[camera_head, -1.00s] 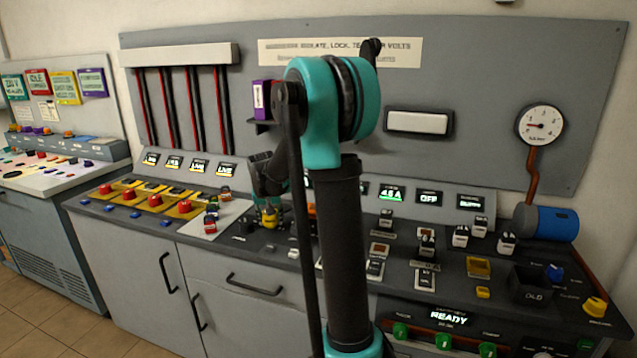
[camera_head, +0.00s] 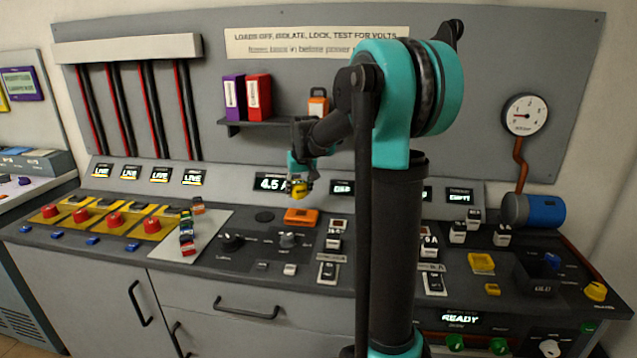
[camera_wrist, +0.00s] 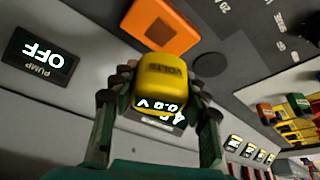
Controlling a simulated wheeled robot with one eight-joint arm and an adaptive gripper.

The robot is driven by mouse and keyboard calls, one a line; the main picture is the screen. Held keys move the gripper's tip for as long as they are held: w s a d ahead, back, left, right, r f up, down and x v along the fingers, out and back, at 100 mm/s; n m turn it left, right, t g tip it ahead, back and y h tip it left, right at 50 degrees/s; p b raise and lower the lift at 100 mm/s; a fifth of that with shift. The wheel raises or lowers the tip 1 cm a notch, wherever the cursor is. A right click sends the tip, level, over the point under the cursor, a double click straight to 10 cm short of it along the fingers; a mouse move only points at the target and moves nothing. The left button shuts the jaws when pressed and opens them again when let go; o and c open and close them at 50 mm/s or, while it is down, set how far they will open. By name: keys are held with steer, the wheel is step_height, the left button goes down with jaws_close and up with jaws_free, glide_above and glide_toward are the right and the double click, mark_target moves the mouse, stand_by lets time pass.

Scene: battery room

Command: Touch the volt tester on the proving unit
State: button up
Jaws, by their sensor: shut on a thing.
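The volt tester (camera_head: 300,189) is a small yellow block held in my gripper (camera_head: 300,178), above the back of the console. In the wrist view the tester (camera_wrist: 162,82) is marked VOLTS, with dark fingers of my gripper (camera_wrist: 160,95) on both sides. Lit digits, partly covered, show just below it. An orange box (camera_head: 301,217), apparently the proving unit, lies flat on the console just below the tester.
A sloped display strip (camera_head: 225,178) runs behind the console top. A shelf (camera_head: 265,125) above holds purple and red binders and an orange padlock-like item. Knobs (camera_head: 232,242) and switches surround the orange box. Red buttons on yellow plates (camera_head: 115,220) stand left.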

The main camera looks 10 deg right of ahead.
mark_target(300, 211)
steer(key=shift+w+d+r, duration=0.1)
steer(key=shift+d+r, duration=0.1)
steer(key=shift+d+f, duration=0.1)
steer(key=shift+f, duration=2.8)
steer(key=shift+f, duration=0.55)
steer(key=shift+r, duration=3.55)
steer(key=shift+w, duration=0.1)
